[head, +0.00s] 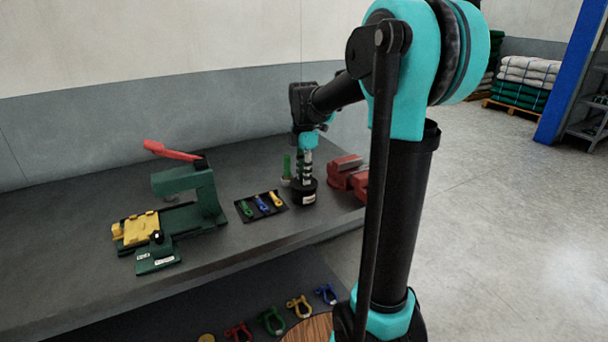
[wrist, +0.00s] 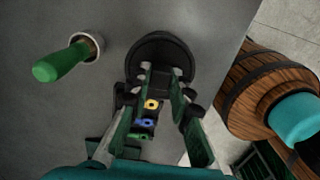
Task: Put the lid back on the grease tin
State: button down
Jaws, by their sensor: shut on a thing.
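The grease tin (head: 309,200) is a short black cylinder with a pale label, upright on the dark bench. My gripper (head: 305,164) points straight down over it. In the wrist view my gripper (wrist: 161,76) has its fingers closed in on the near part of a round black lid (wrist: 160,47), and I take it to be held there. The lid covers the tin's mouth from above in that view. The lid and tin are both dark, so I cannot tell whether the lid is seated or just above the rim.
A green-handled brush (head: 287,168) stands in a holder just left of the tin. A mat (head: 250,216) with green, blue and yellow shackles lies to the left. A red vise (head: 345,172) is close on the right. A green press (head: 190,186) stands further left.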

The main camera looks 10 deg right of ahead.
jog(key=c, duration=1.3)
grip_release()
jog(key=o, duration=0.5)
jog(key=shift+r, duration=3.5)
